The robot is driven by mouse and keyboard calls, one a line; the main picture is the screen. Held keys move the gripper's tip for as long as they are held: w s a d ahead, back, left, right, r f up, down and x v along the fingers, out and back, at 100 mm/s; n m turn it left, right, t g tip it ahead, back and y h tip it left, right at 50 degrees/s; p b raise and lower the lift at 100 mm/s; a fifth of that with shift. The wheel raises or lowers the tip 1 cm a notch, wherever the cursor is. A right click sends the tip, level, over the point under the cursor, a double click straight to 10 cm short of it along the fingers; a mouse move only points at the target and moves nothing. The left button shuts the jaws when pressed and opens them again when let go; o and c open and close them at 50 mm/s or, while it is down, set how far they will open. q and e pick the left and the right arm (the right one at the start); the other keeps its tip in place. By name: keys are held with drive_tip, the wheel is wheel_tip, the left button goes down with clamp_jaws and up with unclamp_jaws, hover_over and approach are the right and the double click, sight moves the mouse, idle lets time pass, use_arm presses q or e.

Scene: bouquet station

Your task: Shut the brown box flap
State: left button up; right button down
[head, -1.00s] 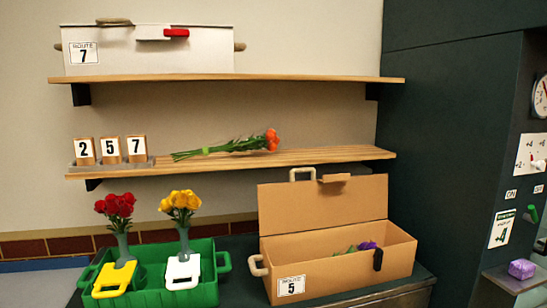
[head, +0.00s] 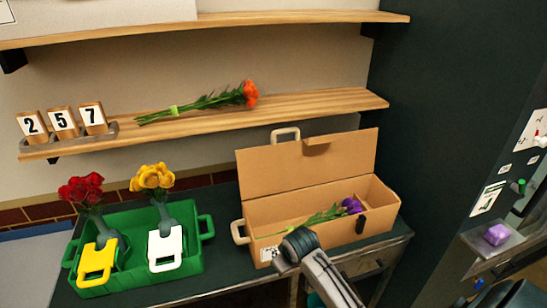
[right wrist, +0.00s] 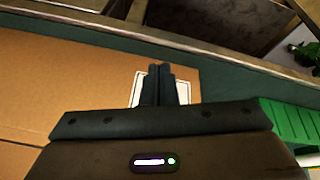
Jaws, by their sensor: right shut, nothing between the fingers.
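The brown box (head: 330,232) stands on the dark counter at centre right in the head view. Its flap (head: 305,165) is open and stands up at the back edge, tilted slightly backward, with a pale handle (head: 285,135) on top. A purple flower (head: 350,206) with a green stem lies inside. My right arm reaches up in front of the box and hides part of its front and label. In the right wrist view my right gripper (right wrist: 159,72) is shut and empty, in front of the box's white label (right wrist: 138,88). My left gripper is not in view.
A green crate (head: 195,277) with red roses (head: 80,188) and yellow flowers (head: 153,177) stands left of the box. A shelf (head: 330,108) above the flap holds an orange flower (head: 250,93) and number blocks (head: 62,122). A dark cabinet (head: 440,110) is at right.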

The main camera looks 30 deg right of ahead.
drive_tip(key=w+d+r+t+p, duration=0.1)
drive_tip(key=w+d+r, duration=0.3)
drive_tip(key=w+r, duration=0.65)
drive_tip(key=w+d+r, duration=0.4)
drive_tip(key=w+r, duration=0.1)
drive_tip(key=r, duration=1)
drive_tip(key=w+d+r+t+p, duration=0.1)
drive_tip(key=w+d+r, duration=0.3)
drive_tip(key=w+r, duration=0.65)
drive_tip(key=shift+m+y, duration=0.3)
drive_tip(key=p+x, duration=0.4)
drive_tip(key=shift+s+f, duration=0.3)
drive_tip(key=shift+f, duration=0.15)
drive_tip(key=shift+w+f, duration=0.3)
drive_tip(key=shift+f, duration=0.35)
